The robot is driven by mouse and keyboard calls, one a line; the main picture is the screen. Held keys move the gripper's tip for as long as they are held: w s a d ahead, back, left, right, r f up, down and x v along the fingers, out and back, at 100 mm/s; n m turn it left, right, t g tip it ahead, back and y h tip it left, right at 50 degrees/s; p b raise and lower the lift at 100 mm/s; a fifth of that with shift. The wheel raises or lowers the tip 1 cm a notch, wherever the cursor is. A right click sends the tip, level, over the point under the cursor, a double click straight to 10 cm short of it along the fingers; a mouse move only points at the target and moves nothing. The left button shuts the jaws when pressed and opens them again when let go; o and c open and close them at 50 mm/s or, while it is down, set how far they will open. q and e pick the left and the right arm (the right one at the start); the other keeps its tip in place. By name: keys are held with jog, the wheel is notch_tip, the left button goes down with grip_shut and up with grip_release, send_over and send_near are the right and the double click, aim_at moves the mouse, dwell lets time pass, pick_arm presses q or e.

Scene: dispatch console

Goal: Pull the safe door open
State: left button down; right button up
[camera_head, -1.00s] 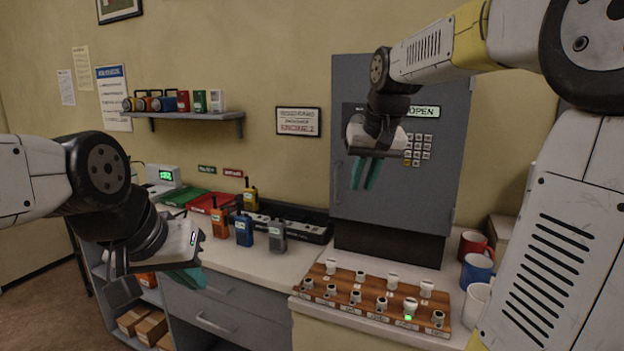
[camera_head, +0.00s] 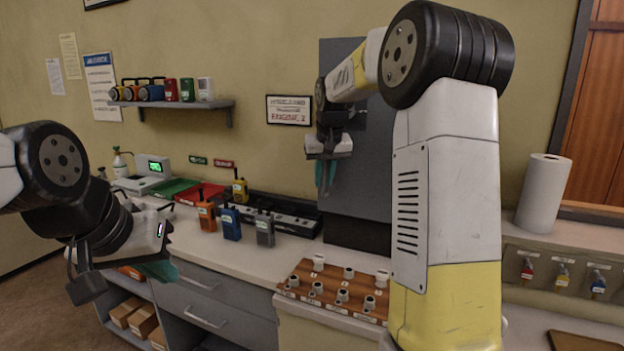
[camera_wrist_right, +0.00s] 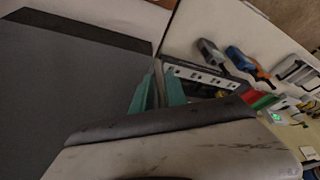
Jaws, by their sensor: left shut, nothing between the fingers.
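The grey safe (camera_head: 365,190) stands at the back of the counter, with much of its front hidden behind my right arm. My right gripper (camera_head: 326,178) is at the left part of the safe's front. In the right wrist view, its teal fingers (camera_wrist_right: 158,95) sit close on both sides of a thin grey bar (camera_wrist_right: 158,78), which looks like the safe handle. The safe's dark front fills the left of that view. I see no clear gap at the door. My left gripper (camera_head: 160,270) is shut and empty, in front of the drawers at the left.
Radios (camera_head: 231,224) and a black charger strip (camera_head: 290,218) stand left of the safe. A wooden switch board (camera_head: 325,290) lies in front of it. A paper towel roll (camera_head: 543,193) and a key rack (camera_head: 562,272) are at the right.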

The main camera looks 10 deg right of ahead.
jog(key=shift+f, duration=0.2)
grip_shut()
jog(key=shift+r, duration=0.1)
dwell(1.2)
